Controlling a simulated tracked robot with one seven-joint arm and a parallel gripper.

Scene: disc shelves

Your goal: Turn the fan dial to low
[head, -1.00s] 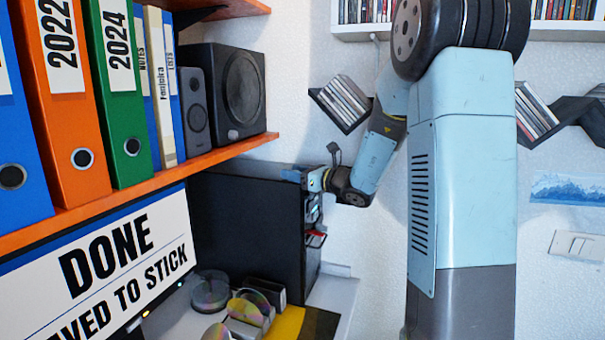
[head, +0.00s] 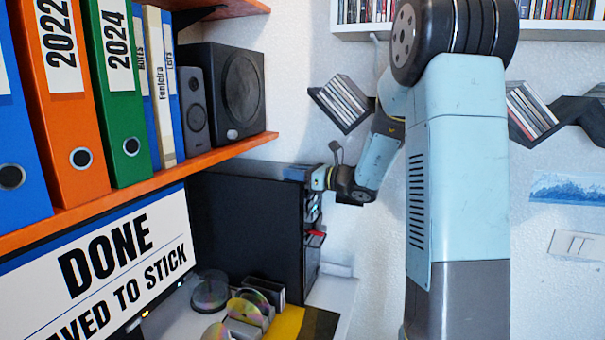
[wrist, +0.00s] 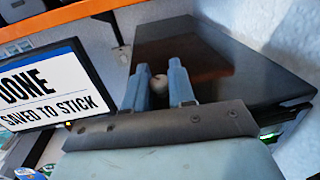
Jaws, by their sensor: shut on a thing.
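My gripper (wrist: 160,80) reaches over the top of a black computer case (wrist: 220,60) in the wrist view. Its two blue-grey fingers are shut on a small pale round knob (wrist: 159,85), which looks like the fan dial. The fingers hide most of the knob, and no marks or pointer on it can be read. In the head view the case (head: 245,225) stands under the orange shelf. My gripper (head: 298,172) is at its top front edge, and the knob is hidden there.
The orange shelf (head: 170,162) with binders and speakers is just above and left of the case. A monitor (head: 110,265) reads DONE, SAVED TO STICK. A red item (head: 316,234) shows on the case's front.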

